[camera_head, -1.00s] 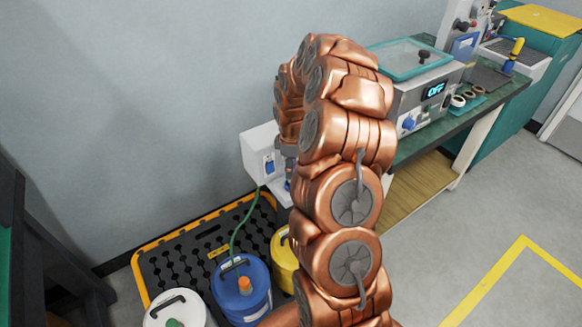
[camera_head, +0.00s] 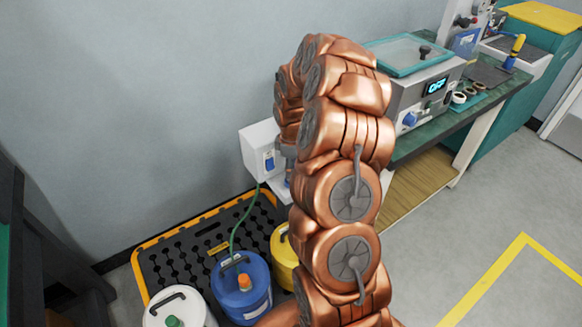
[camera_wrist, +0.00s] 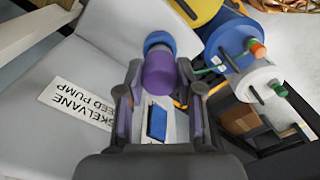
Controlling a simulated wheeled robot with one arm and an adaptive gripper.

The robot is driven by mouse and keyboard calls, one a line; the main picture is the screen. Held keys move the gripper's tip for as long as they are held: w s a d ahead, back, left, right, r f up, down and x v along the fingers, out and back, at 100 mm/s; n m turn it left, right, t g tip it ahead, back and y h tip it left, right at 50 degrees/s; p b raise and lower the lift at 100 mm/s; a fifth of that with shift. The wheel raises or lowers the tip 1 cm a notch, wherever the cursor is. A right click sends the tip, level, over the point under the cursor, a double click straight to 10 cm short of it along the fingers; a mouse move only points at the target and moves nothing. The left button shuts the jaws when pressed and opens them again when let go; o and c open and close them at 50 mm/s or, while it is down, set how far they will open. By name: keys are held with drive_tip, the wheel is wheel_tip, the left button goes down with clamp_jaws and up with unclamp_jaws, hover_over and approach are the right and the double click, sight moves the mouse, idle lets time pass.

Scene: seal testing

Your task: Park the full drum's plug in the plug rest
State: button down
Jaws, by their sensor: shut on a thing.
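My gripper (camera_wrist: 160,84) is shut on a purple plug (camera_wrist: 158,72) in the wrist view. A blue round piece (camera_wrist: 158,40) sits at the plug's far end; I cannot tell whether it is part of the plug or the plug rest. In the head view my arm hides most of the gripper and the plug. The yellow drum (camera_head: 284,258) is partly behind my arm, and its opening is hidden. The blue drum (camera_head: 258,300) has an orange plug (camera_head: 244,282) on top. The white drum (camera_head: 192,313) has a green plug (camera_head: 173,321).
The white seed pump housing (camera_head: 257,150) is on the wall, with a blue switch (camera_wrist: 157,122) and a label (camera_wrist: 76,104). A green hose (camera_head: 236,227) hangs to the blue drum. The drums stand on a black, yellow-edged spill pallet (camera_head: 165,262). A bench (camera_head: 432,135) is at right.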

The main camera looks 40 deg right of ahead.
drive_tip(key=shift+f, duration=0.35)
drive_tip(key=c, duration=0.7)
unclamp_jaws()
drive_tip(key=shift+r, duration=0.1)
wheel_tip(320, 180, up, 12)
drive_tip(key=shift+f, duration=0.1)
idle(0.4)
